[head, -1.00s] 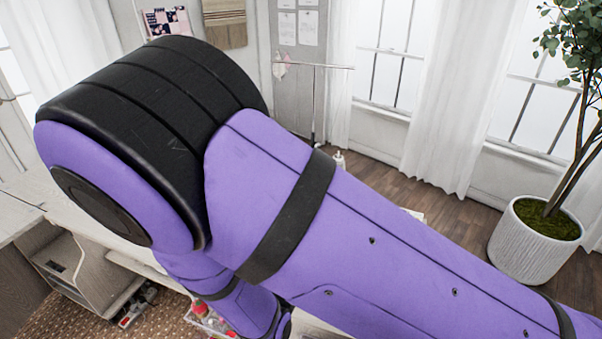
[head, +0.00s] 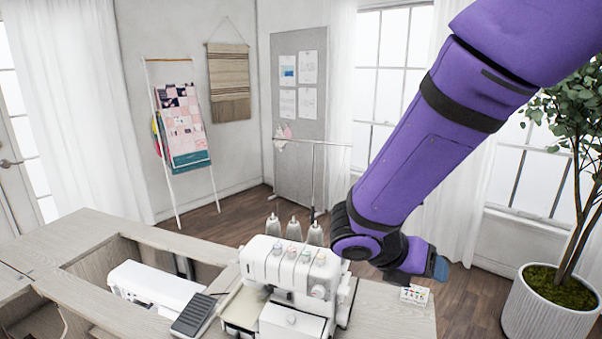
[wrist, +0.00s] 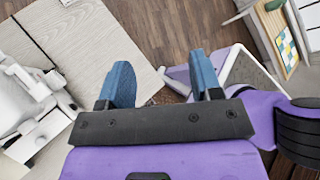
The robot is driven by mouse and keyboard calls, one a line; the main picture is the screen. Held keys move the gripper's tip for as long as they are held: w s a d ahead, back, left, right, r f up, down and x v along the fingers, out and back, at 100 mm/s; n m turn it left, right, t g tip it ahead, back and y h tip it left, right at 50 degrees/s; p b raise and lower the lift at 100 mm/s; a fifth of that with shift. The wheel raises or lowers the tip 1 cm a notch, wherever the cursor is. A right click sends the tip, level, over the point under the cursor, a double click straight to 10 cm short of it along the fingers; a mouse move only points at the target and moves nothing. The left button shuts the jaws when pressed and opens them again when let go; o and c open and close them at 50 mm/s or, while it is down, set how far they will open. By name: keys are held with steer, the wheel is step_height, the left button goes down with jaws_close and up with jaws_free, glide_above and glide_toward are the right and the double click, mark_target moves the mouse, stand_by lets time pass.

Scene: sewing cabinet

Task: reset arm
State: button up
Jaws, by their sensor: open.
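My purple arm reaches in from the upper right of the head view, and its end hangs near the right end of the cabinet top. My gripper (wrist: 165,85) shows in the wrist view with its two blue fingers apart and nothing between them. In the head view only part of the blue gripper end (head: 438,268) shows, above and beside a small box of coloured items (head: 414,294). The wrist view looks down past the fingers at the wooden floor, my purple base and the cabinet's edge.
A white serger (head: 290,275) with thread cones stands on the cabinet top (head: 385,318), left of my gripper. A white sewing machine (head: 155,285) sits in the cabinet opening. A potted plant (head: 548,305) stands at the right. Floor behind the cabinet is clear.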

steer(key=s+d+r+m+t+y, duration=0.1)
steer(key=s+d+r+m+y, duration=0.2)
steer(key=m, duration=0.6)
steer(key=s+d+r+m+y, duration=0.2)
steer(key=s+r+m+y, duration=0.1)
steer(key=s+r+m, duration=0.4)
steer(key=s+d+r+m+t+y, duration=0.1)
steer(key=s+d+r+m+y, duration=0.2)
steer(key=m, duration=0.9)
step_height(320, 180, up, 3)
steer(key=shift+s+d+f+t+y, duration=0.25)
steer(key=shift+s+y, duration=0.35)
steer(key=shift+s, duration=0.55)
